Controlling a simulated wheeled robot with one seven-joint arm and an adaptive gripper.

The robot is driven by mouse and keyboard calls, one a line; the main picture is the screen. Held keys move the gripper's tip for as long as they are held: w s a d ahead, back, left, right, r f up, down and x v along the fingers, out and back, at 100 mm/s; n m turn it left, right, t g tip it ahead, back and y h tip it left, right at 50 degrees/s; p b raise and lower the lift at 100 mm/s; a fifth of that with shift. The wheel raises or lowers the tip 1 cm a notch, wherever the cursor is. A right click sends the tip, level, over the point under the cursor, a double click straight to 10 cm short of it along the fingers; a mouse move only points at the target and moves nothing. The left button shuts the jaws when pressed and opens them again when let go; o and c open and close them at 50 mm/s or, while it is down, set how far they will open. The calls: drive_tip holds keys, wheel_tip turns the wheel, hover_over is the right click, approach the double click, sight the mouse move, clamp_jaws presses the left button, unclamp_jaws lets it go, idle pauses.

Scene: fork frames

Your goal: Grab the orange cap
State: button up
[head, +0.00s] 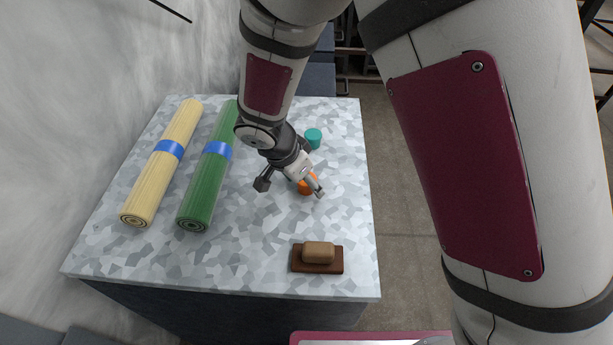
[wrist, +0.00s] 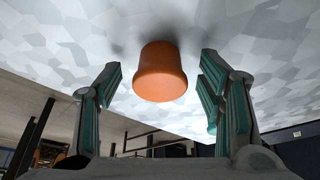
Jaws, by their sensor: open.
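The orange cap (head: 306,187) sits on the grey patterned table, partly hidden by my gripper in the head view. In the wrist view the orange cap (wrist: 160,72) shows whole, between and beyond the two fingers and apart from both. My gripper (head: 290,187) is open just above the table, with its fingers spread near the cap. In the wrist view its teal-padded fingers (wrist: 158,92) stand left and right with nothing between them at their near part.
A teal cup-like piece (head: 313,138) stands behind my gripper. A yellow roll (head: 163,160) and a green roll (head: 211,175) lie at the left. A brown block (head: 318,252) rests on a dark red-brown tray (head: 298,262) in front. The table (head: 255,260) is bare at front centre.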

drive_tip(key=c, duration=1)
